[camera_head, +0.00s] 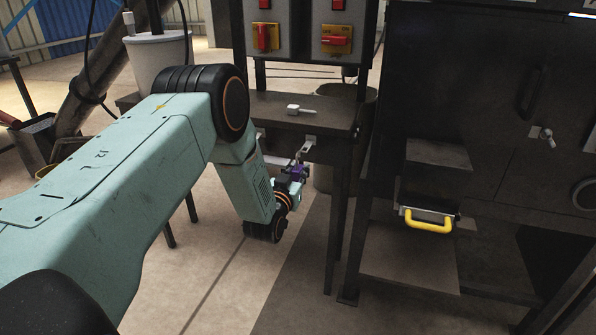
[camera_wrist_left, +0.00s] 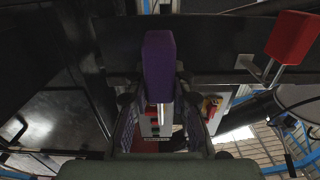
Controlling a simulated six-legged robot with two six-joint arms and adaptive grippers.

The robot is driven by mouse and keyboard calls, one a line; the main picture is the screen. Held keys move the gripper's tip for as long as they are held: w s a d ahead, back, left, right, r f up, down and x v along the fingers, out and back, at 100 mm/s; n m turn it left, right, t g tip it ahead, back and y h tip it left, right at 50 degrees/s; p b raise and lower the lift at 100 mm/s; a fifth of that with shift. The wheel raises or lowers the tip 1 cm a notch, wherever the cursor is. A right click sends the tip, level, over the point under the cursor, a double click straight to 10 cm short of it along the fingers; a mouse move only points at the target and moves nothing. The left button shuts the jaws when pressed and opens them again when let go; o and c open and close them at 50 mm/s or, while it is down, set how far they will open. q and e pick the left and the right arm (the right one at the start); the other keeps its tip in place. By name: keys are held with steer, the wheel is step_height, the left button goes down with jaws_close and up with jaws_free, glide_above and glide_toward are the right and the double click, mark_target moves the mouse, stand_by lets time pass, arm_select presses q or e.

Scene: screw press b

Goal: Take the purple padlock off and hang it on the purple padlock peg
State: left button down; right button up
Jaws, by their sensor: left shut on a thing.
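The purple padlock (camera_head: 297,172) is at the front of the dark table, low under its edge, partly hidden by my left gripper (camera_head: 293,182). In the left wrist view the purple body of the padlock (camera_wrist_left: 158,65) stands between the two fingers of my left gripper (camera_wrist_left: 158,100), which is shut on it. A light metal bracket (camera_head: 309,144) sits just above the padlock in the head view. I cannot tell whether the shackle is still through it. The purple padlock peg cannot be made out. My right gripper is out of view.
The dark table (camera_head: 330,115) carries a small pale handled part (camera_head: 299,109). A panel with red switches (camera_head: 335,39) stands above. A dark cabinet with a yellow handle (camera_head: 428,221) is to the right.

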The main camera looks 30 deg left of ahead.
arm_select(q)
steer(key=shift+w, duration=0.2)
steer(key=shift+w+a+b, duration=0.15)
steer(key=shift+w+b, duration=0.35)
steer(key=shift+w, duration=0.15)
steer(key=shift+w+a+b, duration=0.15)
steer(key=shift+w+b, duration=0.3)
steer(key=shift+w, duration=0.15)
stand_by(0.6)
steer(key=shift+w, duration=0.4)
steer(key=shift+w+a+b, duration=0.15)
steer(key=shift+w+b, duration=0.25)
steer(key=shift+f, duration=0.15)
steer(key=shift+f+b, duration=0.45)
steer(key=shift+f, duration=0.05)
